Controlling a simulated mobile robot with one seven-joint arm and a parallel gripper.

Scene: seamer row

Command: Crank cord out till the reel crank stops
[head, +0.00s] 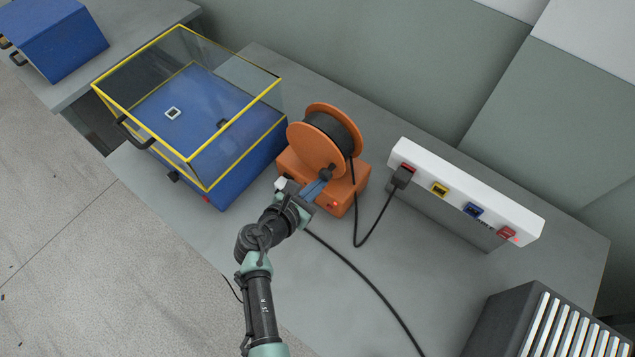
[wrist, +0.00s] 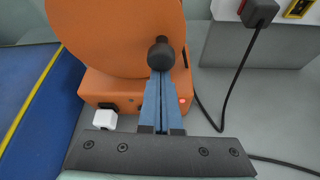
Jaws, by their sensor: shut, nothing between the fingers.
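The orange cord reel (head: 318,142) stands on the grey bench with black cord wound on its drum (head: 335,131). Its dark crank knob (head: 326,172) sits low on the near disc; it also shows in the wrist view (wrist: 161,54). My gripper (head: 322,184) is in front of the reel, and its blue fingers (wrist: 161,78) are shut together with nothing between them. The fingertips are right at the underside of the knob in the wrist view; I cannot tell whether they touch it. The black cord (head: 378,222) runs from the reel to a plug in the white socket strip.
The socket strip (head: 470,190) stands right of the reel. A blue box with a yellow-framed clear cover (head: 235,140) stands close on the left. Another cable (head: 370,280) crosses the bench. A dark ribbed unit (head: 510,315) is at lower right. Bench right of the reel's front is mostly clear.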

